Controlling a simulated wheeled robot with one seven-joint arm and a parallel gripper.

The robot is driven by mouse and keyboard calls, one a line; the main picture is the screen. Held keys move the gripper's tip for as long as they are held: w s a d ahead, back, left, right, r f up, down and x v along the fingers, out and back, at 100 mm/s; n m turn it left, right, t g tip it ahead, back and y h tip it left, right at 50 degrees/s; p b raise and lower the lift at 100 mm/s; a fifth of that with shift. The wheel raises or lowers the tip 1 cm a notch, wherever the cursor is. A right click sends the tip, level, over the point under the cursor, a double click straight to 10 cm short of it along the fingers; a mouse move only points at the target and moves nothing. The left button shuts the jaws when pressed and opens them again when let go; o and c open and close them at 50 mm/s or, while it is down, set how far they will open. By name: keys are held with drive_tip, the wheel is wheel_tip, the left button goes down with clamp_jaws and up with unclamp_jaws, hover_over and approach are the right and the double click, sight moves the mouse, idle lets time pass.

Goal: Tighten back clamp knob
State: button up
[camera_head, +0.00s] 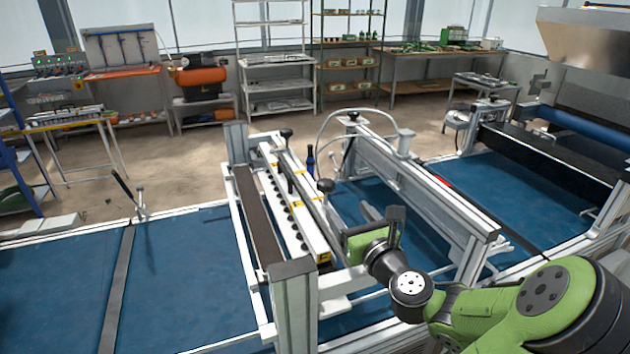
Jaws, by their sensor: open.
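A black clamp knob (286,134) stands at the far end of the white seeder bar (290,195), and I take it to be the back one. A second black knob (326,186) stands nearer, on the right side of the bar. My gripper (382,213) is open and appears empty. It is right of the nearer knob and well short of the far knob. Both knob tops show clearly; their threads and how tight they sit cannot be told.
A grey gantry beam (420,190) with a curved white hose stands right of my gripper. A dark bottle-shaped part (310,160) rises between the knobs. Uprights (236,150) frame the bar.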

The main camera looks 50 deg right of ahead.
sight(322, 178)
drive_tip(key=shift+w+d+r+p, duration=0.1)
drive_tip(key=shift+r+p, duration=0.15)
drive_tip(key=shift+p, duration=0.1)
drive_tip(key=shift+r+p, duration=0.4)
drive_tip(key=shift+p, duration=0.3)
drive_tip(key=shift+r+p, duration=0.25)
drive_tip(key=shift+p, duration=0.6)
drive_tip(key=shift+w+d+f+p, duration=0.1)
drive_tip(key=shift+w+d+p, duration=0.2)
drive_tip(key=shift+p, duration=0.4)
drive_tip(key=p+x, duration=0.1)
drive_tip(key=x, duration=0.3)
drive_tip(key=p+x, duration=0.1)
drive_tip(key=x, duration=0.4)
drive_tip(key=f+p+x, duration=0.1)
drive_tip(key=x, duration=0.4)
drive_tip(key=shift+w+a+f, duration=0.1)
drive_tip(key=shift+w, duration=0.1)
